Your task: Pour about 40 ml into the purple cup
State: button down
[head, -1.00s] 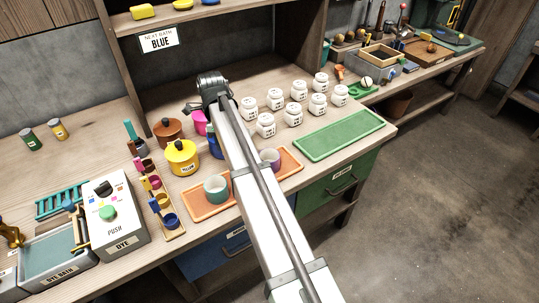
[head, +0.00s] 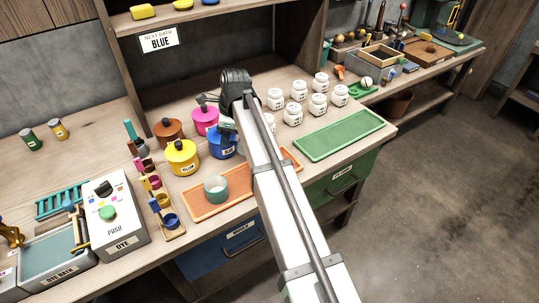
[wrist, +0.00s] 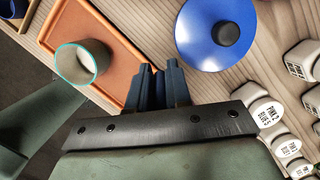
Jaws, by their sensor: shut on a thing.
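My gripper (head: 207,104) is over the bench near the pink pot (head: 205,121) and the blue pot (head: 221,145). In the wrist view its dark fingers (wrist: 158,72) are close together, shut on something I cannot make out. The blue pot's lid (wrist: 205,45) with its black knob is right of the fingers there. The purple cup is hidden now, with my arm across its end of the orange tray (head: 235,184).
Yellow (head: 182,158) and brown (head: 168,130) pots stand left of the blue pot. Several white labelled jars (head: 318,105) and an empty green tray (head: 340,135) are on the right. A DYE box (head: 117,225) stands front left.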

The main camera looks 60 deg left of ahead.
jog(key=w+d+r+g+y, duration=0.1)
jog(key=g, duration=0.1)
jog(key=w+d+r+g+y, duration=0.2)
jog(key=shift+w+r, duration=0.3)
jog(key=shift+w+d+f+g+y, duration=0.15)
jog(key=shift+w+g+y, duration=0.1)
jog(key=shift+g+y, duration=0.25)
jog(key=shift+w+d+r+g+y, duration=0.15)
jog(key=shift+w+g+y, duration=0.1)
jog(key=shift+g+y, duration=0.25)
jog(key=shift+f, duration=0.1)
jog(key=shift+w+d+r+g+y, duration=0.25)
jog(key=shift+r+g+y, duration=0.1)
jog(key=shift+g, duration=0.25)
jog(key=shift+w+r, duration=0.1)
jog(key=shift+r, duration=0.1)
jog(key=shift+w+d+g+y, duration=0.2)
jog(key=shift+g+y, duration=0.15)
jog(key=shift+g, duration=0.15)
jog(key=shift+s+a, duration=0.1)
jog(key=shift+s+a, duration=0.25)
jog(key=shift+s, duration=0.05)
